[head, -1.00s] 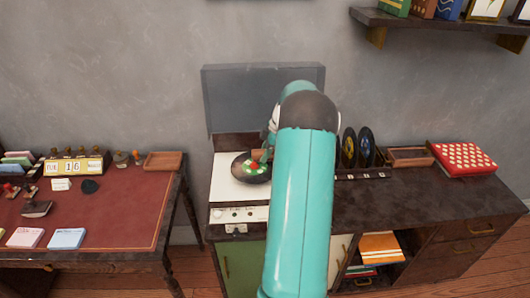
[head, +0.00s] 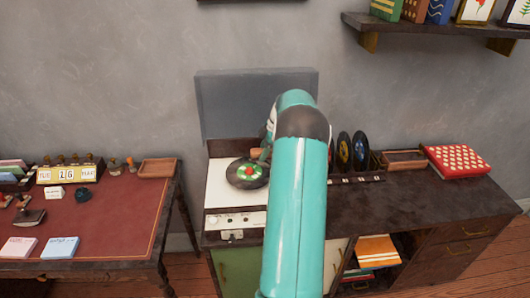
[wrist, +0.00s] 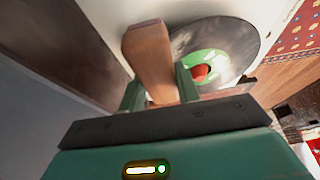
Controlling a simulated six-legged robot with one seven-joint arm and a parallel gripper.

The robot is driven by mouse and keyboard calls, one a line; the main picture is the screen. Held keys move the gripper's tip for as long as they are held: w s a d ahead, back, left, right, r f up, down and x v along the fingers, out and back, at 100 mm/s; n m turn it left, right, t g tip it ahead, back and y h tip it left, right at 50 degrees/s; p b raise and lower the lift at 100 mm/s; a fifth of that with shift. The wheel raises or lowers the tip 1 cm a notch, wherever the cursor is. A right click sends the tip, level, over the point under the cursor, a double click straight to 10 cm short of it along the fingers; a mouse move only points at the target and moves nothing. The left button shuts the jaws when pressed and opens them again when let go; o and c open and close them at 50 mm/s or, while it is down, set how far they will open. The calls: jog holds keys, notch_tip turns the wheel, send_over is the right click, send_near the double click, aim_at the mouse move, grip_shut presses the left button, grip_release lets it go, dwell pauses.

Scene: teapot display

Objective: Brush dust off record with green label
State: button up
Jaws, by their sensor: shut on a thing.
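The record with the green label (head: 247,173) lies on the white record player (head: 222,190) at the left end of the dark cabinet. In the wrist view the record (wrist: 222,42) is black with a greyish surface, a green label and a red centre. My gripper (wrist: 160,92) is shut on a brown wooden brush handle (wrist: 148,55). In the head view the brush (head: 257,154) shows at the record's far right edge, beside my arm. The brush's bristles are hidden, so I cannot tell whether they touch the record.
The player's clear lid (head: 257,105) stands open behind. Other records (head: 345,150) stand upright in a rack to the right. A red dotted box (head: 462,160) lies farther right. A desk (head: 110,215) with stamps and cards stands left. The cabinet's front right top is clear.

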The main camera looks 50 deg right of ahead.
aim_at(253, 153)
jog(key=shift+a, duration=1.9)
jog(key=shift+w+f, duration=0.25)
jog(key=shift+w, duration=0.4)
jog(key=shift+d+f, duration=0.1)
jog(key=shift+d, duration=1.9)
jog(key=shift+w+f, duration=0.1)
jog(key=shift+w, duration=0.55)
jog(key=shift+a+f, duration=0.1)
jog(key=shift+a, duration=1.95)
jog(key=shift+r, duration=3)
jog(key=shift+r, duration=0.1)
